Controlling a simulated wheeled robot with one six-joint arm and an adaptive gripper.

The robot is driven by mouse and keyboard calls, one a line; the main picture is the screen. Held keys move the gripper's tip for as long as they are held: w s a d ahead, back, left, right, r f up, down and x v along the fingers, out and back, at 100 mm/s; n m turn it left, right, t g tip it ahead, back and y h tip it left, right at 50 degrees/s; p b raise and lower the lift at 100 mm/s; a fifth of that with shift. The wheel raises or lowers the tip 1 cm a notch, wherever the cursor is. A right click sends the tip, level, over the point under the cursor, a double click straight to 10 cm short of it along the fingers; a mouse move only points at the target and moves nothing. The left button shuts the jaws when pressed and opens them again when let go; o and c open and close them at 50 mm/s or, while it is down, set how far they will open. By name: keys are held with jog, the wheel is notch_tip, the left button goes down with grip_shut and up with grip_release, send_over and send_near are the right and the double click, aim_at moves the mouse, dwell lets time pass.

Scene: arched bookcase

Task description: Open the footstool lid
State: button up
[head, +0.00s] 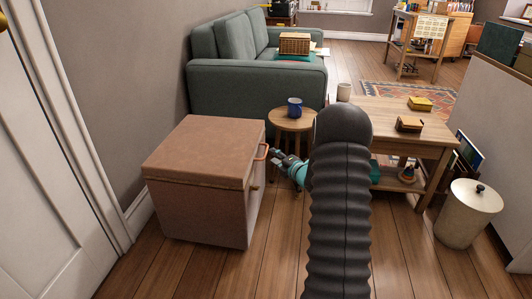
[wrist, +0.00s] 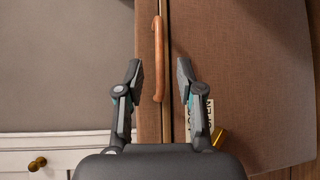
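The footstool (head: 205,215) is a brown fabric-covered box with a shut lid (head: 205,150), left of centre in the head view. A curved orange-brown handle (head: 261,152) is on the lid's right-facing side. In the wrist view the handle (wrist: 158,50) runs up and down beside the seam between lid (wrist: 148,110) and body (wrist: 240,80). My gripper (head: 279,156) is just right of the handle. In the wrist view my gripper (wrist: 159,72) is open, with the handle's lower end between its fingertips in the picture. I see gaps on both sides; contact does not show.
A round side table (head: 292,121) with a blue mug (head: 294,107) stands behind my gripper. A wooden coffee table (head: 395,117) is to the right, and a green sofa (head: 255,85) behind. A brass latch (wrist: 219,138) sits on the footstool. Floor in front is clear.

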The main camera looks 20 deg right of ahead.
aim_at(266, 151)
jog(key=shift+x, duration=3.1)
grip_shut()
